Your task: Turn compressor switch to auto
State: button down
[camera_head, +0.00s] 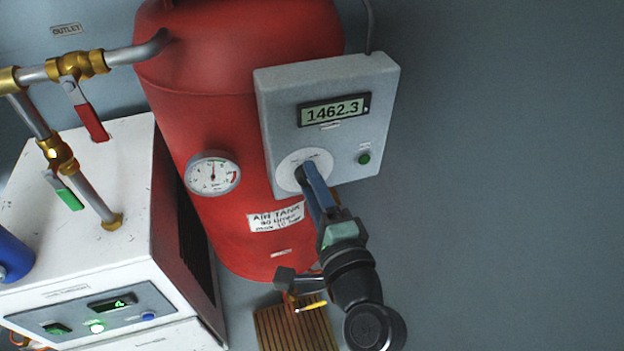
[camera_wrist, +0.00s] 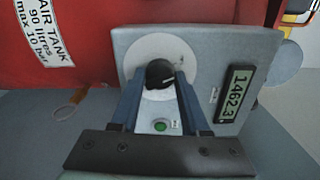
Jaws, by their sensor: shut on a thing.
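A grey control box (camera_head: 375,85) is mounted in front of the red air tank. On it, a black rotary knob (camera_wrist: 160,74) sits at the middle of a round white dial (camera_head: 288,172). In the wrist view, my gripper (camera_wrist: 158,80) has its two blue fingers on either side of the knob, shut on it. In the head view, my gripper (camera_head: 303,174) reaches the dial from below and hides most of the knob. The dial markings are too small to read, so I cannot tell which position the knob points to.
The box has a display (camera_head: 334,110) reading 1462.3 and a green button (camera_head: 364,159). A pressure gauge (camera_head: 213,173) is on the red tank (camera_head: 240,50). A white machine (camera_head: 110,185) with brass piping stands at left. Bare wall lies to the right.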

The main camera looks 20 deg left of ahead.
jog(key=shift+m+p, duration=4.65)
jog(key=shift+m, duration=0.65)
jog(key=shift+c, duration=2)
grip_release()
